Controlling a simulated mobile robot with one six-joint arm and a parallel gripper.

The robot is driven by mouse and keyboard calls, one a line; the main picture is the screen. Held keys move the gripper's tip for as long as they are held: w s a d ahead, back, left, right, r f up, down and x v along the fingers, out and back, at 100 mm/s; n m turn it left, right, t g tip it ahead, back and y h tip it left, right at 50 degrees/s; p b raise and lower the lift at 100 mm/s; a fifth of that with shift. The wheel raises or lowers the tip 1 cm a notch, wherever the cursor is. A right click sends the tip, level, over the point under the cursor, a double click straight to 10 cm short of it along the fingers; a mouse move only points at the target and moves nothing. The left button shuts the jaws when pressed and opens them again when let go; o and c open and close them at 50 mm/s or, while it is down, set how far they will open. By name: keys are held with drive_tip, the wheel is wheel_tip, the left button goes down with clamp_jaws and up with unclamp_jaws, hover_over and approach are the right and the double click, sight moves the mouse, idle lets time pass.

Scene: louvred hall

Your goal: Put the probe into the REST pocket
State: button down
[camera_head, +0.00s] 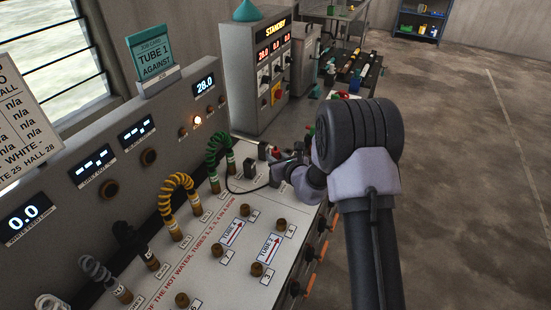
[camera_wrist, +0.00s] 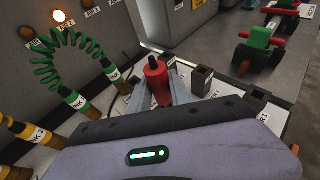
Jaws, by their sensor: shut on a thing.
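The probe (camera_wrist: 157,82) shows in the wrist view as a red cylinder with a black top. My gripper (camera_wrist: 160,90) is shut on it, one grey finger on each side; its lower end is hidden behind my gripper. In the head view my gripper (camera_head: 277,173) is low over the far end of the sloping panel. A dark square pocket (camera_wrist: 203,79) stands just right of the probe, and another dark pocket (camera_wrist: 257,99) is farther right. Their small labels are not readable, so I cannot tell which is REST.
A coiled green hose (camera_wrist: 45,65) arches left of my gripper, and a yellow hose (camera_head: 178,187) stands nearer. A thin black cable runs over the panel (camera_head: 210,245) to my gripper. A grey cabinet (camera_head: 262,75) marked STANDBY stands behind. The floor (camera_head: 470,180) at right is clear.

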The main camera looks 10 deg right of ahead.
wheel_tip(320, 180, up, 12)
drive_tip(key=p, duration=0.8)
drive_tip(key=shift+p, duration=0.4)
drive_tip(key=shift+f, duration=0.15)
